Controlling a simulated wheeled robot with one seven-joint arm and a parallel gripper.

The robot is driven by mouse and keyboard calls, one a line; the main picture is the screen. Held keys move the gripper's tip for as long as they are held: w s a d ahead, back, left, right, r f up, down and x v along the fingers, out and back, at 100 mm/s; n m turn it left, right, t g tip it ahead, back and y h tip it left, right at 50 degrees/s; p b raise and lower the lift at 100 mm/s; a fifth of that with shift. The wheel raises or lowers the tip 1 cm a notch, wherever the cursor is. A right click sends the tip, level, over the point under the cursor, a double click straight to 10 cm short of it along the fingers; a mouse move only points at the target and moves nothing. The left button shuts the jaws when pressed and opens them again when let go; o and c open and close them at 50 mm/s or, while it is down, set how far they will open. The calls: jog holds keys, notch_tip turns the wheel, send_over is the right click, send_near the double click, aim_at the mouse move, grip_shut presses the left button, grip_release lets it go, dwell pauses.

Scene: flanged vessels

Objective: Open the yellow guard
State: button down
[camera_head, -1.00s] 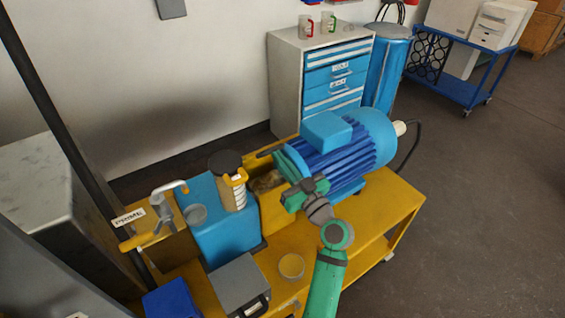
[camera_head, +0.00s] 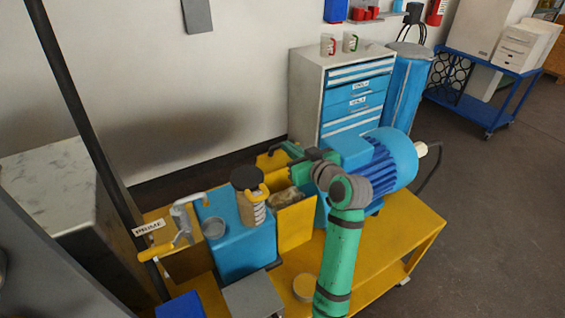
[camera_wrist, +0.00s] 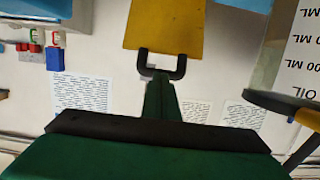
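The yellow guard is a box between the blue pump block and the blue motor. Its front panel (camera_head: 297,226) is upright, and its lid (camera_head: 276,159) stands raised at the back. The top is uncovered, showing a brownish part (camera_head: 284,199) inside. My gripper (camera_head: 291,149) is at the raised lid, beside the motor. In the wrist view, the lid (camera_wrist: 164,25) ends in a black U-shaped handle (camera_wrist: 180,68). My green gripper fingers (camera_wrist: 160,78) meet the handle's bar and appear closed on it. One finger hides the other.
The blue motor (camera_head: 388,160) is close on the right of my arm. The blue pump block (camera_head: 240,240), with a black-capped jar (camera_head: 251,205), stands left. All sit on a yellow bench (camera_head: 395,240). A drawer cabinet (camera_head: 308,95) stands behind, by the wall.

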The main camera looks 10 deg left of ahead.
jog(key=w+a+g+h, duration=0.1)
jog(key=w+a+r+g+h, duration=0.1)
jog(key=w+a, duration=0.1)
jog(key=w+a+r+g, duration=0.1)
jog(key=w+a, duration=0.1)
jog(key=shift+w+a+r+h, duration=0.1)
jog(key=shift+w+a+h, duration=0.15)
jog(key=shift+h, duration=0.15)
jog(key=shift+w+a, duration=1.05)
jog(key=shift+w, duration=0.1)
